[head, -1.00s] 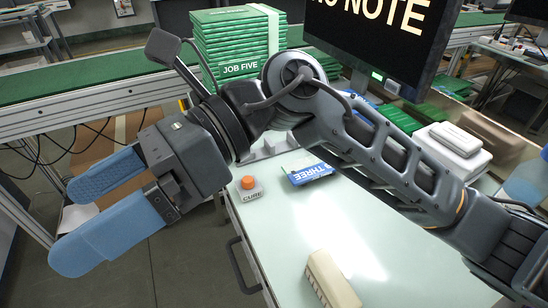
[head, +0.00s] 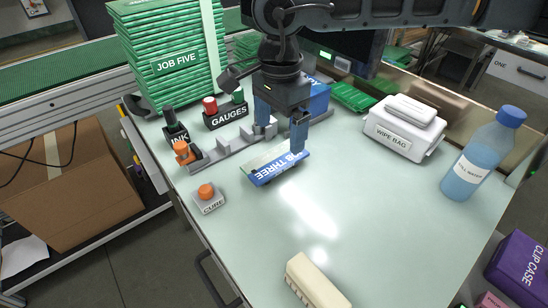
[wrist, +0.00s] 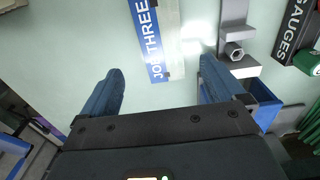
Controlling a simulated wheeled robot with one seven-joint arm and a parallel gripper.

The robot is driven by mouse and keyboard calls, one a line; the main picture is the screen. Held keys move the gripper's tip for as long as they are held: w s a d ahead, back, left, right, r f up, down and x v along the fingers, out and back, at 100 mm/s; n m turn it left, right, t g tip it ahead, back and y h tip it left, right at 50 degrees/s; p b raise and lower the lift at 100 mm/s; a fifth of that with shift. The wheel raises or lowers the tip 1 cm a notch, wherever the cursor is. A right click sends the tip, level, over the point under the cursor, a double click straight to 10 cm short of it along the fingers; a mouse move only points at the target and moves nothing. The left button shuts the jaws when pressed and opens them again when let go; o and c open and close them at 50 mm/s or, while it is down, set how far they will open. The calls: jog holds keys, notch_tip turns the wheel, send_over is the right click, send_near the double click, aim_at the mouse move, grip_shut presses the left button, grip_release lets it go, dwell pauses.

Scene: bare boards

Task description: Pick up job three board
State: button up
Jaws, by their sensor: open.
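The job three board (head: 276,168) lies flat on the pale table, with a blue edge lettered JOB THREE and a paler face. My gripper (head: 283,136) is open and empty, its blue fingers pointing down at the board's far side. In the wrist view the board (wrist: 152,42) lies ahead of my gripper (wrist: 160,72), with its near end between the fingertip lines. The fingers look apart from the board; the height gap is hard to tell.
A grey stepped holder (head: 222,147) stands close left of the board, with the GAUGES block (head: 226,115) and INK block (head: 178,135) behind. The CURE block (head: 208,200), a cream block (head: 314,282), the WIPE BAG box (head: 404,130) and a bottle (head: 482,155) stand around. The table's middle is clear.

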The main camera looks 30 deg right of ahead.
aim_at(278, 158)
jog(key=f, duration=0.6)
jog(key=shift+w+f+p, duration=0.2)
jog(key=shift+f+p, duration=0.05)
jog(key=shift+p, duration=0.15)
jog(key=shift+c, duration=0.4)
jog(key=c, duration=1.1)
jog(key=shift+r, duration=0.15)
